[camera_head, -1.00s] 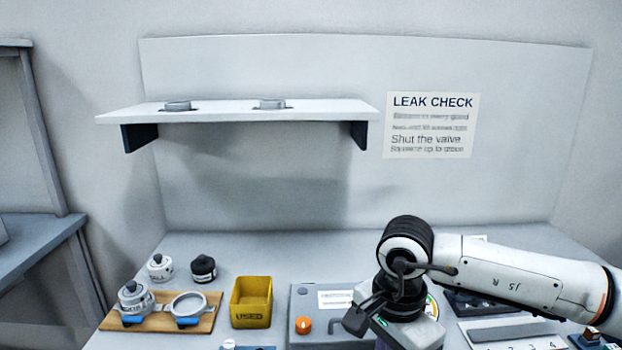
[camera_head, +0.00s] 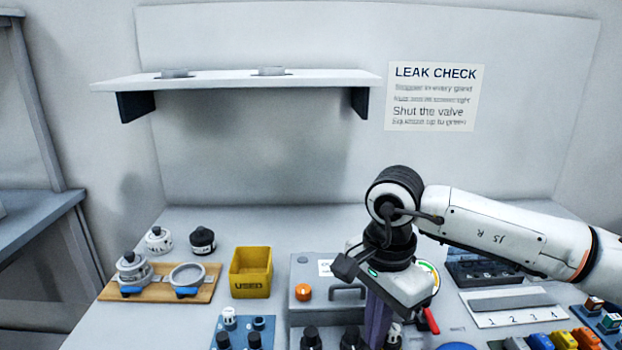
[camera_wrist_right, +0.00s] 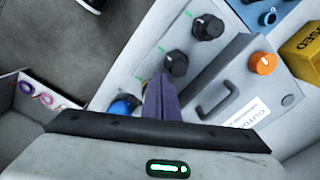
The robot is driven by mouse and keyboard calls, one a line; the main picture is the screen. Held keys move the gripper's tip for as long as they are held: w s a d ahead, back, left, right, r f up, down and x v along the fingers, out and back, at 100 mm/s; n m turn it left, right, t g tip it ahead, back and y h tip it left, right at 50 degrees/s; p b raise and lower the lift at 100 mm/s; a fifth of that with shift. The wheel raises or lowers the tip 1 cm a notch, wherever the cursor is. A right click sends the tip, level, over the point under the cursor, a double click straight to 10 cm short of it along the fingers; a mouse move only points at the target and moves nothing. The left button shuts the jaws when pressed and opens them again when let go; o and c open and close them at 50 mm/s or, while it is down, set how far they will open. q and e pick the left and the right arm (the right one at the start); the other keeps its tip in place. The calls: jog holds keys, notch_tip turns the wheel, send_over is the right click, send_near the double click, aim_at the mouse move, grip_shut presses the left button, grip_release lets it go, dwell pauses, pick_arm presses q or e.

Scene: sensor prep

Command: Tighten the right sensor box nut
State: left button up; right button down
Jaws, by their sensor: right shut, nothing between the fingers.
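The grey sensor box (camera_head: 301,273) stands at the front centre, with an orange knob and a handle on top. Along its front are black nuts: a left one (camera_head: 311,339), a middle one (camera_head: 351,339) and a right one (camera_head: 394,336), partly hidden by my gripper. The wrist view shows the left nut (camera_wrist_right: 207,27) and the middle nut (camera_wrist_right: 177,63); the right nut is mostly hidden behind my fingers. My right gripper (camera_head: 376,344) points down beside the right nut, its purple fingers shut and empty; they also show in the wrist view (camera_wrist_right: 160,80). Contact cannot be told. My left gripper is out of view.
A yellow USED bin (camera_head: 250,283) and a wooden board (camera_head: 190,290) with ring fittings lie left. A blue panel (camera_head: 229,324) with small fittings is at the front. A numbered white plate (camera_head: 514,317) and coloured blocks (camera_head: 562,341) are right. A shelf (camera_head: 240,78) hangs behind.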

jog(key=shift+w+d, duration=0.2)
jog(key=shift+w, duration=0.1)
jog(key=shift+a, duration=0.1)
dwell(0.3)
jog(key=shift+s+a, duration=0.1)
jog(key=shift+a, duration=0.15)
notch_tip(320, 180, up, 6)
jog(key=p, duration=0.3)
jog(key=shift+a, duration=0.15)
